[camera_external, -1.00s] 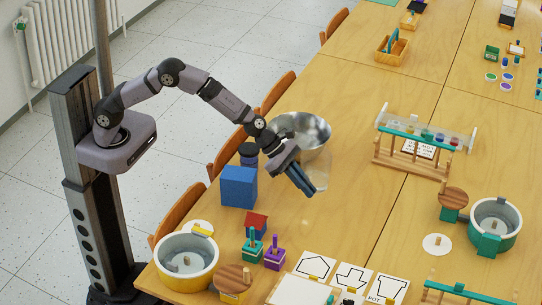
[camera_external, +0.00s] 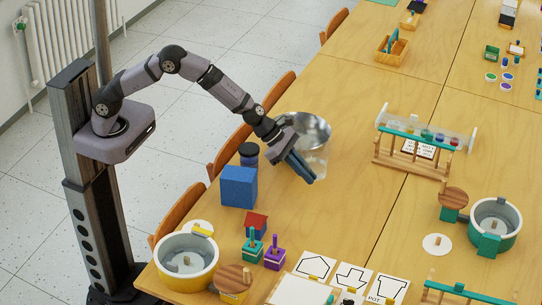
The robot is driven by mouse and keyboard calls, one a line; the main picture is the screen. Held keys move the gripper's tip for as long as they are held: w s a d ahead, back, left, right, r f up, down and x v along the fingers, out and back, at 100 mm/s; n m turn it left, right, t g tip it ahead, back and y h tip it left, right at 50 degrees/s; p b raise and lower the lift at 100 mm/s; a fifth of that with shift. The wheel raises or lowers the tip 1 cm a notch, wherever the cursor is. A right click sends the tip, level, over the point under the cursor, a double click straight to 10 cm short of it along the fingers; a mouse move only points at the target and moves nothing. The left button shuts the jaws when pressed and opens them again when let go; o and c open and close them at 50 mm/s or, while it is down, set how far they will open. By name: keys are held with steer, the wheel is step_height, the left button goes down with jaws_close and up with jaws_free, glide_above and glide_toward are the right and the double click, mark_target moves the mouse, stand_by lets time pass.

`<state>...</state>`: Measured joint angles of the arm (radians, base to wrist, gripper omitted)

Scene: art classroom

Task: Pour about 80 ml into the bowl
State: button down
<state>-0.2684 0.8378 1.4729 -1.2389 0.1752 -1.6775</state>
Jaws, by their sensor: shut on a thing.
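A shiny metal bowl (camera_external: 316,128) stands on the wooden table near its left edge, its front side partly hidden. My gripper (camera_external: 304,174) is just in front of the bowl, fingers pointing down to the right. It is shut on a clear, see-through container (camera_external: 319,162), which shows only in part behind the fingers. The container is close to the bowl's near side in the picture. I cannot tell its exact tilt, whether it touches the bowl, or how much liquid is in it or in the bowl.
A blue box (camera_external: 238,187) and a dark jar (camera_external: 249,155) stand left of my gripper. A wooden rack (camera_external: 412,165) with a clear tube stands to the right. A yellow-and-white pot (camera_external: 186,262) is at the front left. The table between bowl and rack is clear.

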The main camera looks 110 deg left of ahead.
mark_target(309, 140)
steer(key=shift+s+a+r+n+y+p, duration=0.15)
steer(key=shift+a+n+y+p, duration=0.2)
steer(key=shift+a+n, duration=0.3)
steer(key=shift+s+a+n+y+p, duration=0.2)
steer(key=shift+a+n+y, duration=0.25)
steer(key=shift+a, duration=0.35)
steer(key=shift+s+a+r+n+y+p, duration=0.1)
steer(key=shift+a+n+y+p, duration=0.3)
steer(key=shift+a, duration=0.3)
steer(key=shift+s+a+f+n+g+y, duration=0.1)
steer(key=shift+s+a+n+g+y, duration=0.15)
steer(key=shift+a+n, duration=0.4)
steer(key=shift+s+a+f+n+g+y, duration=0.1)
steer(key=shift+s+a+n+g+y, duration=0.2)
steer(key=shift+a, duration=0.7)
steer(key=shift+s+a+n+g+y, duration=0.1)
steer(key=shift+s+a+n+y, duration=0.25)
steer(key=shift+a, duration=0.45)
steer(key=shift+s, duration=0.1)
steer(key=shift+a+r+h, duration=0.1)
steer(key=shift+h, duration=0.2)
